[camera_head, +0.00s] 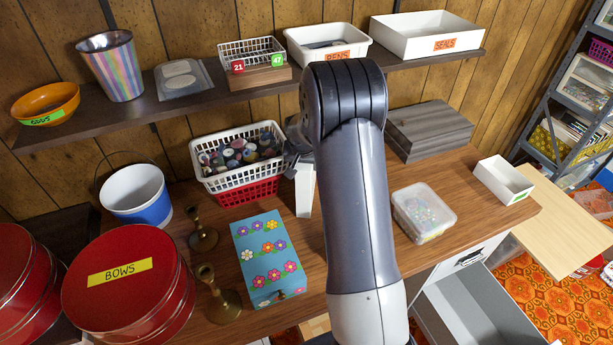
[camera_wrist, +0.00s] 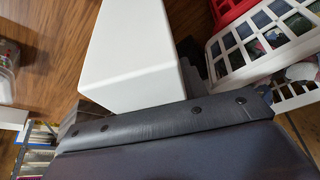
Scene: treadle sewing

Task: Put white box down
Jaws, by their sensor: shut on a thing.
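The white box (camera_head: 304,190) shows as a narrow white shape just left of my arm in the head view, over the wooden table. My gripper (camera_head: 298,155) is shut on it, partly hidden behind my forearm. In the wrist view the white box (camera_wrist: 130,60) fills the upper middle, with plain smooth faces, between the dark jaws of my gripper. I cannot tell whether its lower end touches the table.
A white basket of spools (camera_head: 215,170), stacked on a red one, stands close left. A flowered blue box (camera_head: 267,258) lies in front. Some tabletop between is bare.

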